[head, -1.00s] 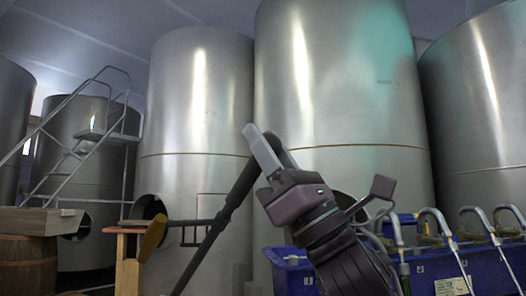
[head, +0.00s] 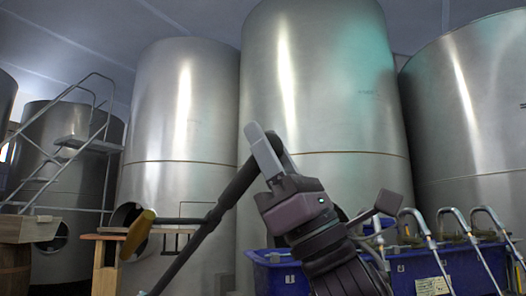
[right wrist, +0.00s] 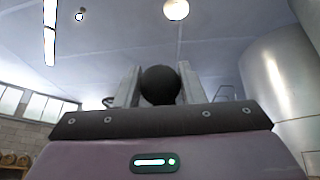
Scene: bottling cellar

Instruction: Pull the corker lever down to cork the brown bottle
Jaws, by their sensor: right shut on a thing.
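The corker lever (head: 232,192) is a dark bar that slants up from the bottom left to my right gripper (head: 268,150) in the head view. The right gripper is shut on the lever's upper end. In the right wrist view, a round black knob (right wrist: 160,85) sits between the two grey fingers. A yellow-brown handle (head: 138,232) on a thin dark rod shows to the left of the lever. The brown bottle and the lower part of the corker are not in view. My left gripper is not in view.
A wooden stand (head: 105,270) and a wooden box (head: 28,229) are at the left. Large steel tanks (head: 325,110) and a metal ladder (head: 75,155) fill the background.

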